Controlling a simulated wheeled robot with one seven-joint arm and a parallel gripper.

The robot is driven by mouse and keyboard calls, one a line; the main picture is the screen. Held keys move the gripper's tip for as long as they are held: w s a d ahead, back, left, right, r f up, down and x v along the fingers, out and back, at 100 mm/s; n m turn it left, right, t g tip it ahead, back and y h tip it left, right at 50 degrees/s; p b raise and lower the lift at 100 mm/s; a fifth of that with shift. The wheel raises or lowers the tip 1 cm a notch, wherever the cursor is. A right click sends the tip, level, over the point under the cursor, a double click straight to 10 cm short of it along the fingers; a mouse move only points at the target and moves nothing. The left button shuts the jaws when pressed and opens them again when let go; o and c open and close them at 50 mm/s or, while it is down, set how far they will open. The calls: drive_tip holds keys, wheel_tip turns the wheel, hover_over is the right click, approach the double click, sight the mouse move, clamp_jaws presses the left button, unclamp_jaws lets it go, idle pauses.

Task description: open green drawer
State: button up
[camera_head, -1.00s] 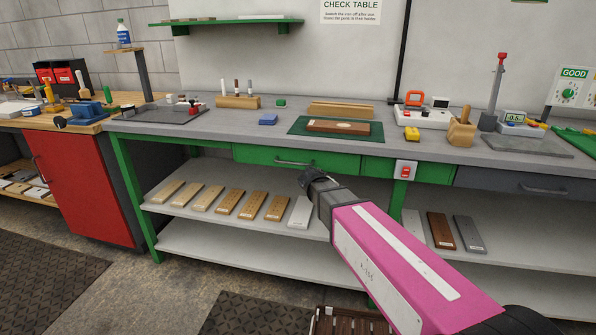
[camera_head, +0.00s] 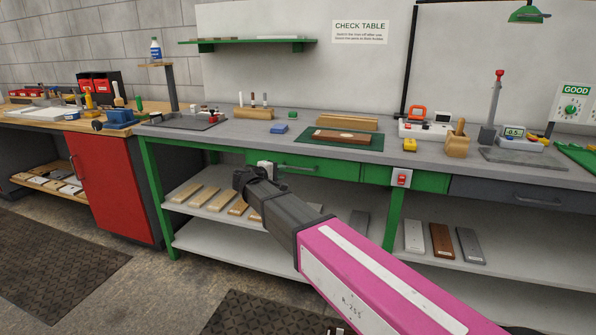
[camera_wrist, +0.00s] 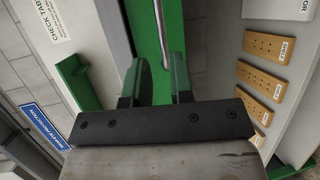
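The green drawer (camera_head: 330,169) sits under the front edge of the workbench and looks shut, flush with the bench front. Its metal bar handle (camera_head: 297,168) runs along its front. My gripper (camera_head: 259,171) is in front of the drawer's left part, left of the handle's middle in the head view. The handle (camera_wrist: 160,28) lies ahead, in line with the gap, against the green drawer front (camera_wrist: 175,25). I see no contact with it.
A smaller green drawer (camera_head: 420,179) and a red switch (camera_head: 401,178) are to the right. Below, a shelf (camera_head: 215,240) holds several wooden boards (camera_head: 203,197). A green mat (camera_head: 372,139) with a brown board (camera_head: 340,136) lies on the benchtop.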

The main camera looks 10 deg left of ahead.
sight(296, 168)
drive_tip(key=x, duration=1)
clamp_jaws()
